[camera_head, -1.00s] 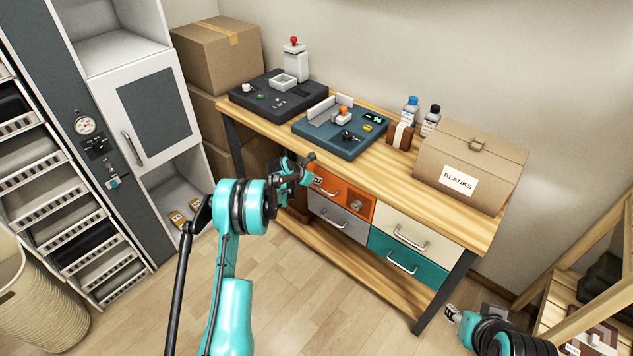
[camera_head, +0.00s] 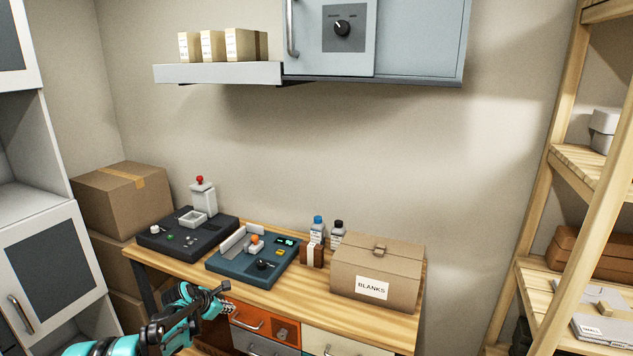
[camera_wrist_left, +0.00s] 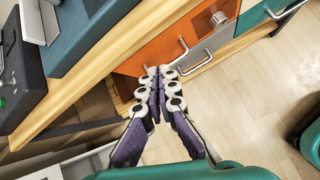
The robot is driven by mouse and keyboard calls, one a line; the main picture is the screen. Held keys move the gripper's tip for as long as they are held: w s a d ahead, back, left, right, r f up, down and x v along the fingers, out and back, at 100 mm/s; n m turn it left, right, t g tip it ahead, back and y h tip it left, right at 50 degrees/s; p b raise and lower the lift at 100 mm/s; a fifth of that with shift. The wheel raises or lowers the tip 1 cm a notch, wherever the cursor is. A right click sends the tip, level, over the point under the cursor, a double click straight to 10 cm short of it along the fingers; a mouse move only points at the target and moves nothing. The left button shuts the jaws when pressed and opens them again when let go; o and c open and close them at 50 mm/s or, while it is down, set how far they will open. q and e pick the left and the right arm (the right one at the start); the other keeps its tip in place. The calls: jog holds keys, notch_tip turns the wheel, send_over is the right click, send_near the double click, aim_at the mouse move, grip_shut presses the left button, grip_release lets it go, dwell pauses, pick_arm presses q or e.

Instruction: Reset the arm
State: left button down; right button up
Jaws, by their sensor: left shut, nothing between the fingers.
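My left gripper (camera_head: 219,300) is at the lower left of the head view, in front of the workbench's front edge and near the orange drawer (camera_head: 262,322). In the left wrist view its two fingers (camera_wrist_left: 159,75) are shut together with nothing between them. The orange drawer (camera_wrist_left: 165,48) and its handle show just beyond the fingertips; I cannot tell the exact gap. My right gripper does not show in either current view.
The wooden workbench (camera_head: 300,297) carries a dark press unit (camera_head: 185,234), a teal control unit (camera_head: 247,262), bottles and the BLANKS box (camera_head: 378,277). A grey wall cabinet (camera_head: 415,35) and shelf (camera_head: 218,73) hang above. Wooden shelving (camera_head: 545,180) stands at the right.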

pick_arm(q)
jog(key=s+d+r+m, duration=0.3)
jog(key=s+r+m, duration=0.15)
jog(key=s, duration=0.25)
jog(key=s+d+r+m+g+y, duration=0.1)
jog(key=s+d+r+m, duration=0.35)
jog(key=s, duration=0.25)
jog(key=s+d+r+m, duration=0.2)
jog(key=s+r+m, duration=0.25)
jog(key=s, duration=0.25)
jog(key=s+d+f+m+y, duration=0.1)
jog(key=s+f+m, duration=0.1)
jog(key=s+m, duration=0.4)
jog(key=s+d+f+m, duration=0.1)
jog(key=s+d+m, duration=0.1)
jog(key=s+m, duration=0.5)
jog(key=s, duration=0.6)
jog(key=shift+f+y, duration=0.35)
jog(key=shift+y, duration=0.05)
jog(key=shift+s+m, duration=0.1)
jog(key=shift+m, duration=0.15)
